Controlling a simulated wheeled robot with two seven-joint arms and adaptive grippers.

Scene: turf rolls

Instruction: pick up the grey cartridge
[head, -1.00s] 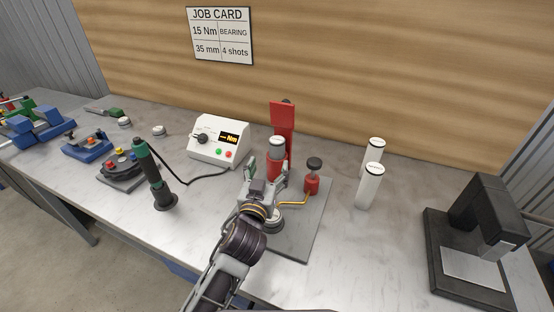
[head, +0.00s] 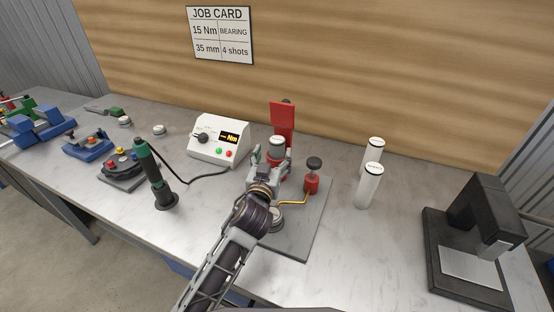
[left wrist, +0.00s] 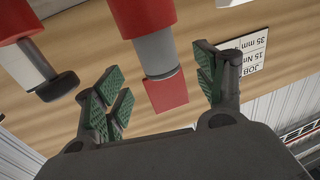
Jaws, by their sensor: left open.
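The grey cartridge (head: 277,152) with a pale top stands upright in the red stand on a grey plate. In the left wrist view the grey cartridge (left wrist: 156,52) shows as a grey cylinder between red parts of the stand. My left gripper (head: 271,160) is open at the front of the stand. In the left wrist view the green-padded fingers of my left gripper (left wrist: 162,88) are spread on either side of the cartridge's line, with no contact visible. The gripper hides part of the stand in the head view. My right gripper is not in view.
A red plunger post (head: 312,176) with a black knob and yellow hose stands right of the stand. Two white cartridges (head: 369,186) stand farther right. A white torque meter (head: 219,140) is left, with a green-handled driver (head: 152,170) in front. A black press (head: 480,240) is far right.

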